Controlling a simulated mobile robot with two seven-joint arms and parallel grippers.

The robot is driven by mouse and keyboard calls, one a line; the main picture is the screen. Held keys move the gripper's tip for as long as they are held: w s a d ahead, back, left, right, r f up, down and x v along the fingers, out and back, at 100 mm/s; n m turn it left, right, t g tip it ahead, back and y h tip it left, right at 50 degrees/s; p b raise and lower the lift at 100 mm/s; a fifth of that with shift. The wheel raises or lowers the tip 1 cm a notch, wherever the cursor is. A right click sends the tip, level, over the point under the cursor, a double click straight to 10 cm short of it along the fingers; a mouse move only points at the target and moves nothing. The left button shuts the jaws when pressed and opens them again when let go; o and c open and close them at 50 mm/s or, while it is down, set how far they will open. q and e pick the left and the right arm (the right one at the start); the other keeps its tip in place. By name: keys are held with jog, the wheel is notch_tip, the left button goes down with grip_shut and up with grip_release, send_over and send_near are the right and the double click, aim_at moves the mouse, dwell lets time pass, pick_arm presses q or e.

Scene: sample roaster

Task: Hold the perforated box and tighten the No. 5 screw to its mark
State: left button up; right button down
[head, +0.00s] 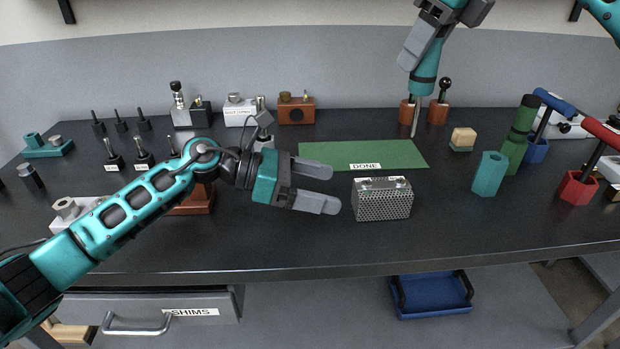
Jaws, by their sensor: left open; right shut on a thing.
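The perforated metal box (382,206) stands on the dark bench, in front of the green mat. Small details show along its top, too small to read, so I cannot pick out the No. 5 screw or its mark. My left gripper (328,188) is open and empty, just left of the box, with its fingers pointing towards it and apart from it. My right gripper (430,38) is shut on a screwdriver with a teal handle (425,76).
The green mat (345,152) bears a DONE label. Right of the box stand a teal block (489,174), a dark green cylinder (519,135) and red and blue T-handled tools. Several small fixtures crowd the left and back. The bench in front of the box is clear.

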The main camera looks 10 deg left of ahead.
aim_at(370, 194)
pick_arm(q)
jog(key=shift+w+a+f+y, duration=0.1)
jog(key=shift+w+a+y, duration=0.5)
jog(key=shift+w+a, duration=0.2)
jog(key=shift+w+d+f, duration=0.1)
jog(key=shift+d+f, duration=0.05)
jog(key=shift+f, duration=0.05)
jog(key=x, duration=1.1)
jog(key=shift+w+d, duration=0.1)
jog(key=shift+d, duration=0.05)
jog(key=c, duration=1.3)
jog(key=o, duration=1.3)
jog(key=shift+r, duration=0.25)
